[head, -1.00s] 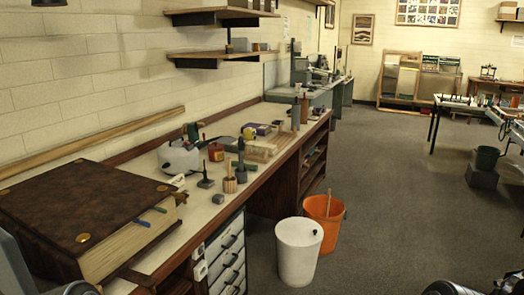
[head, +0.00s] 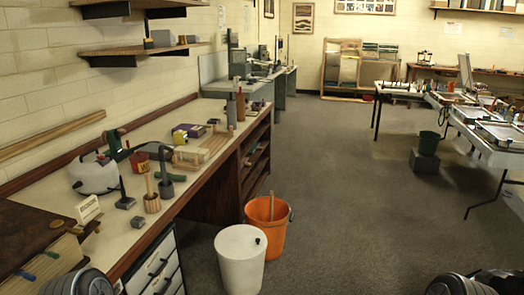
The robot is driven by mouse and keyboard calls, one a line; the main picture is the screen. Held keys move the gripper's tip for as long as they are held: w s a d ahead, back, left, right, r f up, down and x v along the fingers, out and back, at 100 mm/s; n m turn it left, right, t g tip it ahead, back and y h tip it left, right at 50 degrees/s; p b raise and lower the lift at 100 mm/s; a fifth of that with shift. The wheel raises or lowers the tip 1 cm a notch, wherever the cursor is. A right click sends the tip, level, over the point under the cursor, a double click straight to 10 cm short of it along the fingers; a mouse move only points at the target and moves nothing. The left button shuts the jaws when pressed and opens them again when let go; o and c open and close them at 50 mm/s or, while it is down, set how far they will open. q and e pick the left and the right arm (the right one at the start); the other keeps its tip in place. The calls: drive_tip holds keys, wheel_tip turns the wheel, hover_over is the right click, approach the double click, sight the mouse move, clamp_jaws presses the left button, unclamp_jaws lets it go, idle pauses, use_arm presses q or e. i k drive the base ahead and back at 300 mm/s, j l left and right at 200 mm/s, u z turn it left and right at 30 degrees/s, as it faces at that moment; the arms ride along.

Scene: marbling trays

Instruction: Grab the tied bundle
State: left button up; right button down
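I cannot make out a tied bundle for certain. A pale wooden stack of strips (head: 207,146) lies on the long workbench (head: 118,240) at the left, but I cannot see whether anything ties it. Neither gripper's fingers show.
A white bin (head: 240,262) and an orange bucket (head: 268,228) stand on the floor beside the bench. White tray tables (head: 486,148) stand at the right. The grey floor between is open.

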sight(186, 153)
drive_tip(key=i+l+z, duration=0.3)
drive_tip(key=i, duration=0.65)
drive_tip(key=i+z, duration=0.3)
drive_tip(key=i, duration=0.6)
drive_tip(key=i+l+u, duration=0.15)
drive_tip(key=i+u, duration=0.3)
drive_tip(key=i, duration=0.15)
drive_tip(key=i+l+u, duration=0.3)
drive_tip(key=i+u, duration=0.15)
drive_tip(key=i+l+u, duration=0.9)
drive_tip(key=l, duration=0.4)
drive_tip(key=i+j, duration=0.05)
drive_tip(key=i, duration=0.05)
